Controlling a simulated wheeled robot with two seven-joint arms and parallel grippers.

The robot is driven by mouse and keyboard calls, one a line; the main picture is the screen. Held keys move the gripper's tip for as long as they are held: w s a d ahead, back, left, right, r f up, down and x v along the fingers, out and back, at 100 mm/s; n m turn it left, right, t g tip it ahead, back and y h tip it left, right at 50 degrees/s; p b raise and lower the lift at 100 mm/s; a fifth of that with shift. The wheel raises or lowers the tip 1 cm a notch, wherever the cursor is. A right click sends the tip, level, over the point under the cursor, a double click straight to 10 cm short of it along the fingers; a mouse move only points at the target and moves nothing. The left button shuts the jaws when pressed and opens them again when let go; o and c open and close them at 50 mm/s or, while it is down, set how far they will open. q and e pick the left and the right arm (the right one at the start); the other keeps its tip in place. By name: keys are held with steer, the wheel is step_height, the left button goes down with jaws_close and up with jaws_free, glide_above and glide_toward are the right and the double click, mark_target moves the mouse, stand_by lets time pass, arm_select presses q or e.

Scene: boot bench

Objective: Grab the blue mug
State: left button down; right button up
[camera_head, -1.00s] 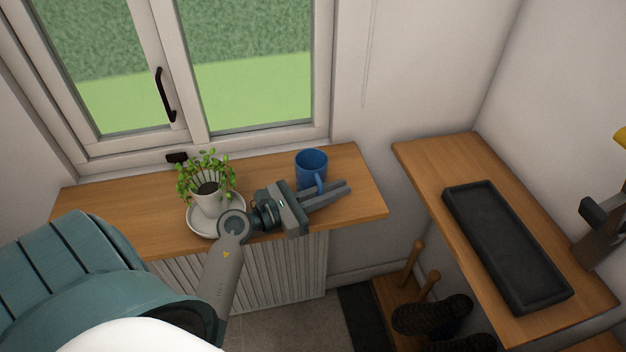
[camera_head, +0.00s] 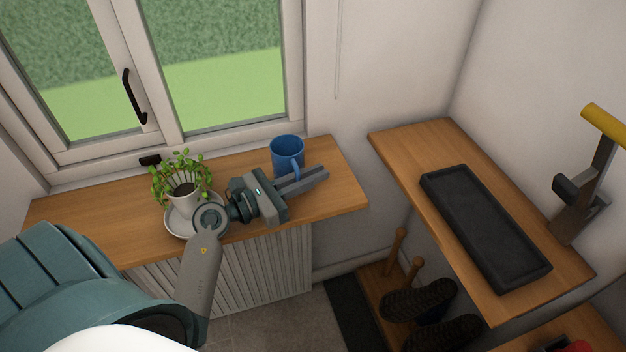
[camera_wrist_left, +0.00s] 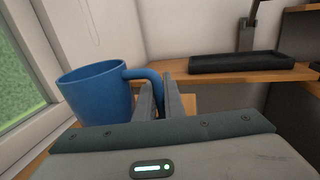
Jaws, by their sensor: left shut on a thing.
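The blue mug (camera_head: 286,152) stands upright on the wooden window shelf (camera_head: 335,190), near its right end. Its handle points toward my left gripper (camera_head: 307,179). In the left wrist view the mug (camera_wrist_left: 95,92) is at the left, and its handle runs to between the two fingers of my left gripper (camera_wrist_left: 159,97). The fingers are shut on the handle. The lower part of the handle is hidden behind the near finger. My right gripper is not in view.
A potted plant (camera_head: 184,190) on a white saucer (camera_head: 173,226) stands left of the gripper, close to my left wrist. The window (camera_head: 215,85) is behind the shelf. At the right, a wooden bench (camera_head: 400,146) bears a black tray (camera_head: 487,228). Boots (camera_head: 420,299) are below.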

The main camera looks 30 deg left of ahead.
arm_select(q)
steer(key=shift+r, duration=0.8)
steer(key=s+d+r, duration=0.4)
steer(key=d+r, duration=0.3)
steer(key=d, duration=0.3)
steer(key=shift+s+d+p, duration=0.15)
steer(key=shift+d+p, duration=0.2)
steer(key=shift+p, duration=0.05)
steer(key=shift+f, duration=0.15)
stand_by(0.3)
